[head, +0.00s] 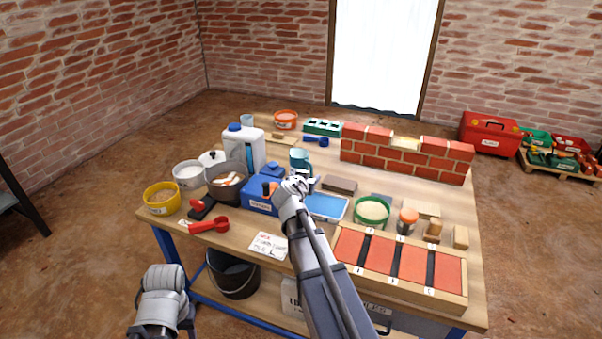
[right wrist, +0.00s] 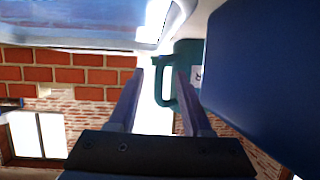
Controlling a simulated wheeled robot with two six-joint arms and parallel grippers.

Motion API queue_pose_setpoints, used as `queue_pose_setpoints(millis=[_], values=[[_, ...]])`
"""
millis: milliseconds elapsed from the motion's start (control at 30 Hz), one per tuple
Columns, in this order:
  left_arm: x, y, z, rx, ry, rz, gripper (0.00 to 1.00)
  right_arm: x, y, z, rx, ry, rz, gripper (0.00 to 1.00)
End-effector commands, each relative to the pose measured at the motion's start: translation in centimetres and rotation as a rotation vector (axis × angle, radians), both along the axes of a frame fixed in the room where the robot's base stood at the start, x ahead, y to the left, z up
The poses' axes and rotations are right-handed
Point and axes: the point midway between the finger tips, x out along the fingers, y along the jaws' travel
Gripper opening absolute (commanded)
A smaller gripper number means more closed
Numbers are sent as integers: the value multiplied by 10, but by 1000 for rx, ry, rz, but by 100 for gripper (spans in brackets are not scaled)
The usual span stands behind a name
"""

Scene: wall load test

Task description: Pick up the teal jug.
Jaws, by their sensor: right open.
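The teal jug (head: 300,159) stands on the workbench just beyond my right gripper (head: 299,184), which partly hides it in the head view. In the right wrist view the jug (right wrist: 187,62) shows a looped handle and a pale label, partly cut off by a blue shape. My right gripper (right wrist: 160,76) is open. Its two fingers point at the jug, with the handle between or just beyond the tips. I cannot tell whether they touch.
A blue toolbox (head: 259,200) stands left of my right gripper, a blue tray (head: 327,207) to its right. A white jerrycan (head: 240,150) stands at left and a small brick wall (head: 405,156) at back right. The bench is crowded around the jug.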

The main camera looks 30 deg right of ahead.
Motion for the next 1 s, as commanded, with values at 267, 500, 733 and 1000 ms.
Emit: queue_pose_setpoints(millis=[267,500,733,1000], values=[[0,0,-1,0,0,0,50,2,-2,-1,0,0,1,46],[0,0,-1,0,0,0,50,2,-2,-1,-1,1,0,19],[0,0,-1,0,0,0,50,2,-2,-1,-1,1,0,0],[0,0,-1,0,0,0,50,2,-2,-1,-1,1,0,0]])
